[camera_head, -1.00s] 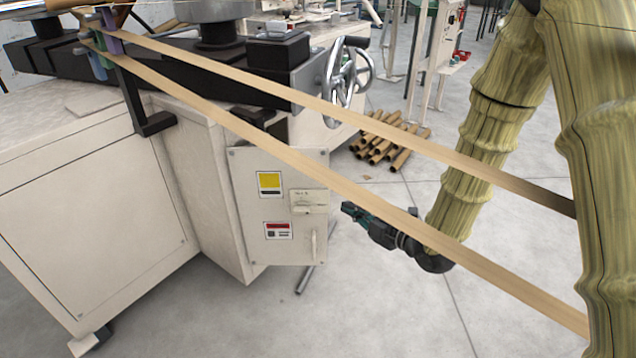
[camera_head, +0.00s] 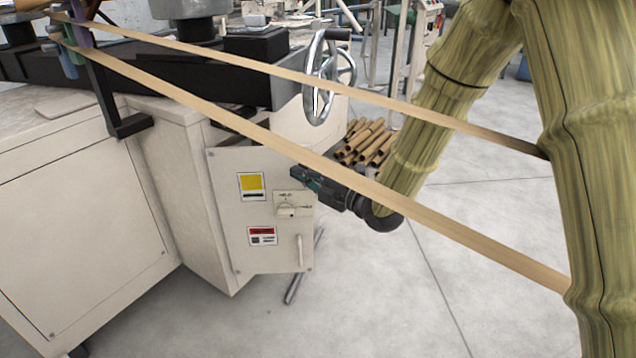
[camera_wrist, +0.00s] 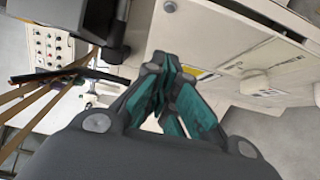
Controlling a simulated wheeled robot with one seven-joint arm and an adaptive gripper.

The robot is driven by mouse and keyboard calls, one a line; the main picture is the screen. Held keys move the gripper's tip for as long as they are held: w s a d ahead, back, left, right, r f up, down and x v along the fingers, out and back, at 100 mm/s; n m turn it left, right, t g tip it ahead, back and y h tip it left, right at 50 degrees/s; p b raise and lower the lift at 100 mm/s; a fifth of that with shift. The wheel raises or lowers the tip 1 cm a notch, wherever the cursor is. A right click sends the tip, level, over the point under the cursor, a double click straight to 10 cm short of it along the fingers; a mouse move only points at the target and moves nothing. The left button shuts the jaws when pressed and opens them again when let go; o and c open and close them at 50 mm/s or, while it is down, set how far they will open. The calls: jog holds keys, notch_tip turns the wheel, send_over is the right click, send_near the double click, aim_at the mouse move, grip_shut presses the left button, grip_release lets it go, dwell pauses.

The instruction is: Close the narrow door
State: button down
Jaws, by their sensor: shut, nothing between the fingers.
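The narrow door (camera_head: 262,232) is a cream panel at the end of the machine, with a yellow label, a red-and-white label, a small rotary switch (camera_head: 288,208) and a vertical handle (camera_head: 299,250). It stands out at an angle from the cabinet body. My gripper (camera_head: 296,176) is shut and empty, its fingertips by the door's upper right edge. I cannot tell whether they touch it. In the wrist view my gripper (camera_wrist: 170,70) has its teal fingers together, with the door panel (camera_wrist: 225,85) beside them on the right.
A metal handwheel (camera_head: 322,78) sits above the door. Several cardboard tubes (camera_head: 368,142) lie on the floor behind. A metal bar (camera_head: 303,270) lies below the door.

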aim_at(287, 154)
jog(key=shift+w+a+b, duration=0.2)
jog(key=shift+w+b, duration=0.15)
jog(key=shift+w, duration=0.8)
jog(key=shift+w+a+b, duration=0.2)
jog(key=shift+w+b, duration=0.15)
jog(key=shift+w, duration=0.8)
